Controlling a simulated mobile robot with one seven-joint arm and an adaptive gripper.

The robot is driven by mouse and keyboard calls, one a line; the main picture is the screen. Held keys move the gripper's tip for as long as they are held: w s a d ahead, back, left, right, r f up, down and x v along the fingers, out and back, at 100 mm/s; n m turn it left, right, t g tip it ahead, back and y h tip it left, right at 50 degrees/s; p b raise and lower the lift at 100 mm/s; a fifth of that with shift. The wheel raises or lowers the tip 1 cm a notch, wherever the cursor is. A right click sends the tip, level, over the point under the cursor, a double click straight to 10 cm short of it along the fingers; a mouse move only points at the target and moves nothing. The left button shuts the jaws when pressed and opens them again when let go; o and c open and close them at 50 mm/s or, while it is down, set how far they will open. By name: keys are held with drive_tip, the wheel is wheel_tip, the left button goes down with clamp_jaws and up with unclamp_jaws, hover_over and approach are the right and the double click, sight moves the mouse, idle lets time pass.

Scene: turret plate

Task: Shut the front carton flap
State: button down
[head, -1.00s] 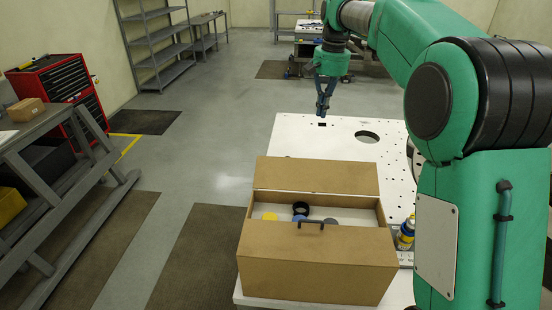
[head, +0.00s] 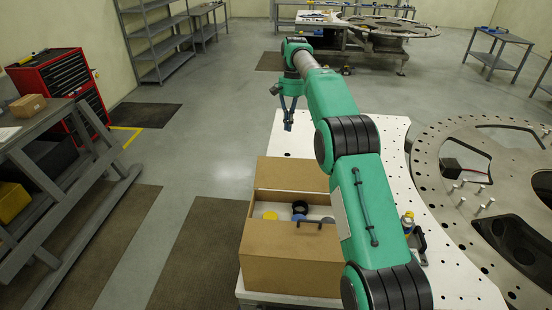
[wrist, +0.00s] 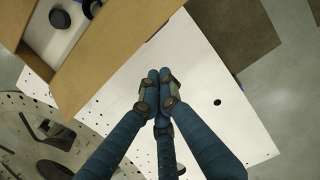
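The brown carton (head: 290,268) stands open on a white perforated table (head: 287,135). Its far flap (head: 290,174) is folded outward, away from the opening; in the wrist view this flap (wrist: 120,42) slants across the upper left. Yellow, blue and black round items (head: 299,208) show inside. My gripper (head: 288,127) is beyond the far flap, apart from it, pointing down with nothing held. In the wrist view its blue fingers (wrist: 160,88) come together at the tips. My arm hides the carton's right side.
A large round metal plate with holes (head: 440,225) lies to the right. A grey bench (head: 60,150) and red tool chest (head: 55,75) are at left. Floor left of the table is clear.

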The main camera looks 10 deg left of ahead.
sight(276, 158)
drive_tip(key=a+f+p, duration=0.1)
drive_tip(key=a+f, duration=0.1)
drive_tip(key=f, duration=0.2)
drive_tip(key=a+f+g+p, duration=0.1)
drive_tip(key=a+f, duration=0.1)
drive_tip(key=f, duration=0.3)
drive_tip(key=shift+w+a, duration=0.25)
drive_tip(key=shift+w, duration=0.2)
drive_tip(key=shift+f, duration=0.2)
drive_tip(key=shift+s+f, duration=1.3)
drive_tip(key=shift+f, duration=0.15)
drive_tip(key=shift+s+f, duration=1.3)
drive_tip(key=shift+f, duration=0.15)
drive_tip(key=shift+s+r+t+b, duration=0.1)
drive_tip(key=shift+r+t+b, duration=0.4)
drive_tip(key=shift+r+b, duration=0.2)
